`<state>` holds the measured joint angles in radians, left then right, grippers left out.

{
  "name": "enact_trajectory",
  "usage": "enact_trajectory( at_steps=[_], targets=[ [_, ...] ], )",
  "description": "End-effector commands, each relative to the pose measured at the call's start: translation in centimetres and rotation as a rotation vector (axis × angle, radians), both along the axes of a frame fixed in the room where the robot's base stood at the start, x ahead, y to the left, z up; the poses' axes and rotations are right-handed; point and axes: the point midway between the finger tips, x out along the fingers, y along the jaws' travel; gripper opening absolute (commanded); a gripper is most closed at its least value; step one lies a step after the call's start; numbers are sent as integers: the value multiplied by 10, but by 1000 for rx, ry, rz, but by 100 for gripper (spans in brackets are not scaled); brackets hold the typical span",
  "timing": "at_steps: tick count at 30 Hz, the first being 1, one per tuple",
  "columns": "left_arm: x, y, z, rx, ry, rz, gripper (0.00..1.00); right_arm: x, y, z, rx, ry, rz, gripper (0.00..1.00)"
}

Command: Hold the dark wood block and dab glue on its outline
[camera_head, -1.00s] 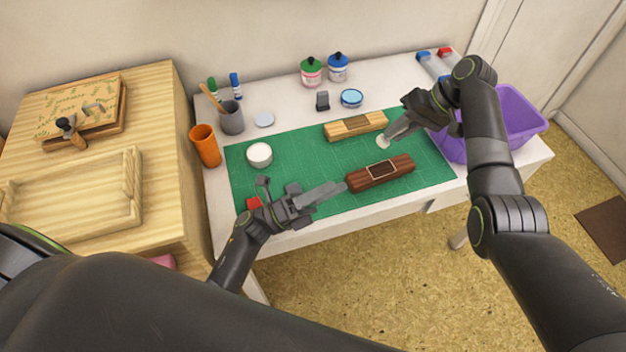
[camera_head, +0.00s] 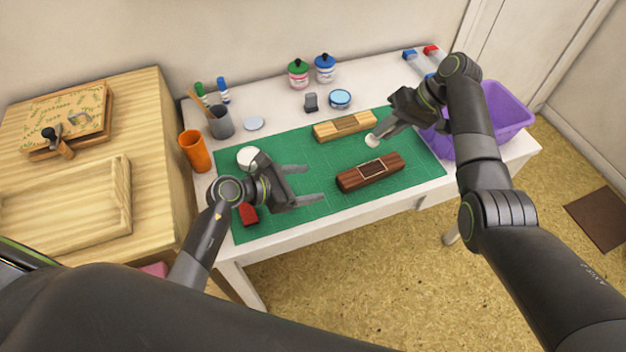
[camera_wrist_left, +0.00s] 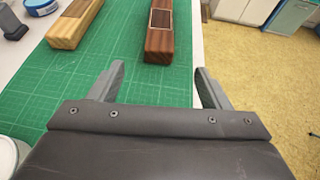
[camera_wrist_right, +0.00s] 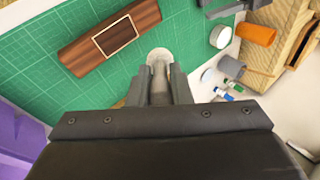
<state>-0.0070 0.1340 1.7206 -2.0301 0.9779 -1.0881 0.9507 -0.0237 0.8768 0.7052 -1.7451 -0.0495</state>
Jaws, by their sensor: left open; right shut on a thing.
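The dark wood block (camera_head: 348,183) lies on the green mat (camera_head: 300,225), with a pale rectangular outline (camera_head: 372,169) on its top. My left gripper (camera_head: 320,183) is open and empty, just left of the block and apart from it. In the left wrist view the block (camera_wrist_left: 173,45) lies ahead of the open fingers. My right gripper (camera_head: 380,134) is shut on a dabber with a round pale tip (camera_head: 372,141). The dabber (camera_wrist_right: 160,70) points toward the mat beside the block, and its tip is clear of the block's top.
A light wood block (camera_head: 330,130) lies behind the dark one. A white jar (camera_head: 247,156) and a red object (camera_head: 248,215) are near my left arm. An orange cup (camera_head: 195,152), a grey cup (camera_head: 221,123) and a purple bin (camera_head: 505,115) flank the mat.

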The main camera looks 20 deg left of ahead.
Motion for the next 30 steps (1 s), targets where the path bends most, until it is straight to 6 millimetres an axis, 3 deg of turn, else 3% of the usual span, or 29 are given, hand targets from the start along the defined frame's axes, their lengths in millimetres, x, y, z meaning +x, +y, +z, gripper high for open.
enact_trajectory(
  at_steps=[17, 30],
  targets=[
    [56, -65, -35, 2, 1, 0, 71, 0, 0, 0, 0, 0, 0, 0],
    [72, -82, -46, 4, 0, 2, 71, 0, 0, 0, 0, 0, 0, 0]
  ],
)
